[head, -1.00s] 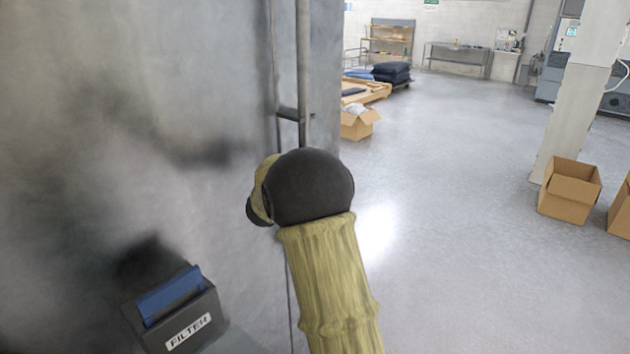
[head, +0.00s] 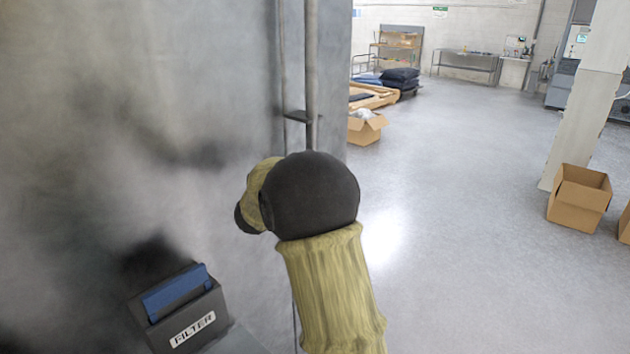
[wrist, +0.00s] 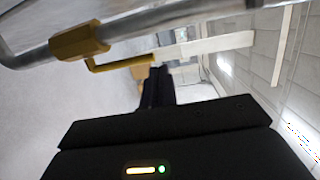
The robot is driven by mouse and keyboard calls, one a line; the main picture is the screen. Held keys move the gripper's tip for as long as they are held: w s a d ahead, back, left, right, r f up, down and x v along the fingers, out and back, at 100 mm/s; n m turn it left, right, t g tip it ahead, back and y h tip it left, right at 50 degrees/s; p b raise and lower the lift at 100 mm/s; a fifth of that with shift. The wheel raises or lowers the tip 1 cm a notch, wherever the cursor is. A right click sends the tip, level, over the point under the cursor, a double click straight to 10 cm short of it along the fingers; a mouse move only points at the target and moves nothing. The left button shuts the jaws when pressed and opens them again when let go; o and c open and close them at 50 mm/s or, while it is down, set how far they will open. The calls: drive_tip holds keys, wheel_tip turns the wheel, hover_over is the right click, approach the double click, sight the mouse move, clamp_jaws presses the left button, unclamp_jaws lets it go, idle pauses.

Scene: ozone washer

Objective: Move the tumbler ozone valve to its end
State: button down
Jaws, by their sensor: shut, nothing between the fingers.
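In the wrist view, the tumbler ozone valve is a yellow body (wrist: 80,41) on a grey metal pipe (wrist: 165,22) at the upper left. Its bent yellow lever (wrist: 122,63) reaches right from the body. My gripper (wrist: 157,76) is shut and empty, its dark fingers pointing up the picture. The lever's free end lies right at the fingertips; I cannot tell whether they touch. In the head view my arm covers the middle, and the gripper and valve do not show.
In the head view, a smoky grey metal wall (head: 180,100) fills the left, with a vertical pipe (head: 312,70) at its edge. A box marked FILTER (head: 185,310) sticks out low. Cardboard boxes (head: 578,197) stand at the right. The floor (head: 460,200) between is mostly clear.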

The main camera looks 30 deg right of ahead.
drive_tip(key=v, duration=0.5)
drive_tip(key=shift+s+d+r, duration=0.15)
drive_tip(key=shift+r, duration=0.1)
